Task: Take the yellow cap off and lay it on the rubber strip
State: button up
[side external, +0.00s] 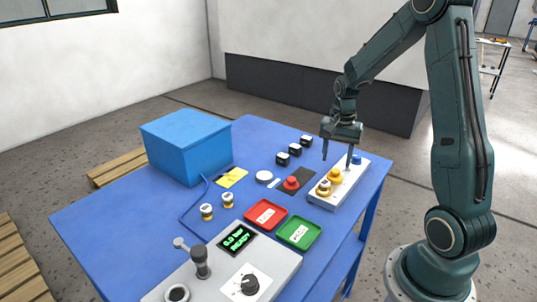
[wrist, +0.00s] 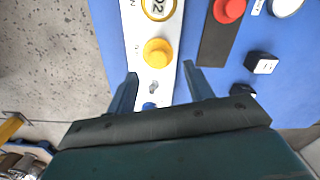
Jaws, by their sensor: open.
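The yellow cap (side external: 335,175) sits on the white block (side external: 347,192), between a yellow-ringed numbered part (side external: 324,187) and a small blue piece (side external: 356,159). In the wrist view the yellow cap (wrist: 157,52) lies just beyond my fingertips, roughly centred between them. My gripper (side external: 337,162) is open and empty, pointing down above the block; it also shows in the wrist view (wrist: 160,72). The dark rubber strip (side external: 304,176) lies on the table beside the block, with a red cap (side external: 291,183) on it. The strip also shows in the wrist view (wrist: 214,45).
Several black cubes (side external: 282,159) and a white disc (side external: 264,177) are near the strip. A red tray (side external: 265,214) and a green tray (side external: 298,232) are in front. A blue box (side external: 187,147) stands at the back left. A control panel (side external: 230,275) is at the front.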

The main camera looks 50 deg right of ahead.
aim_at(336, 170)
jog(key=shift+s+f, duration=0.15)
jog(key=shift+f, duration=2.1)
jog(key=c, duration=1.1)
